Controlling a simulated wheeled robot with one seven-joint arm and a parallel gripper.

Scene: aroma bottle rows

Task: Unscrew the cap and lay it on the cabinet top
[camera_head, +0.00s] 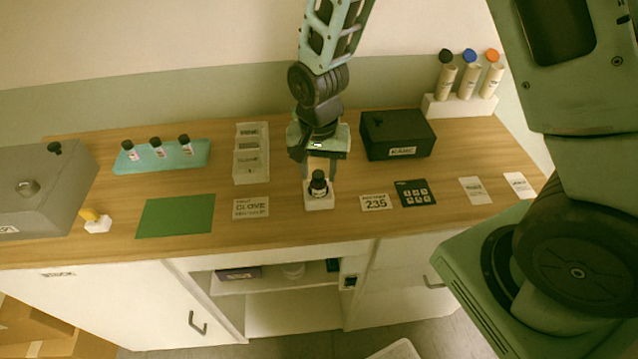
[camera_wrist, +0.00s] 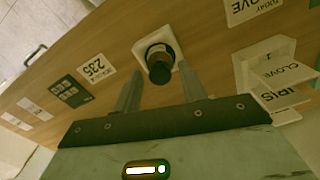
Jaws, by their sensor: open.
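A small dark bottle with a black cap (camera_head: 318,178) stands upright in a white square holder (camera_head: 319,203) at the middle of the cabinet top (camera_head: 285,222). The cap (camera_wrist: 159,70) also shows in the wrist view, with the brown bottle and the white holder (camera_wrist: 143,46) behind it. My gripper (camera_head: 320,170) is just above and behind the bottle, pointing down. In the wrist view my gripper (camera_wrist: 160,84) has its two fingers apart, one on each side of the cap, with visible gaps. The cap is on the bottle.
A tray with several small bottles (camera_head: 160,157), a green mat (camera_head: 176,215), a white card box (camera_head: 251,155) and a black box (camera_head: 397,135) stand around. Cards reading "CLOVE" (camera_head: 251,207) and "235" (camera_head: 376,202) lie beside the holder. Bare wood lies in front.

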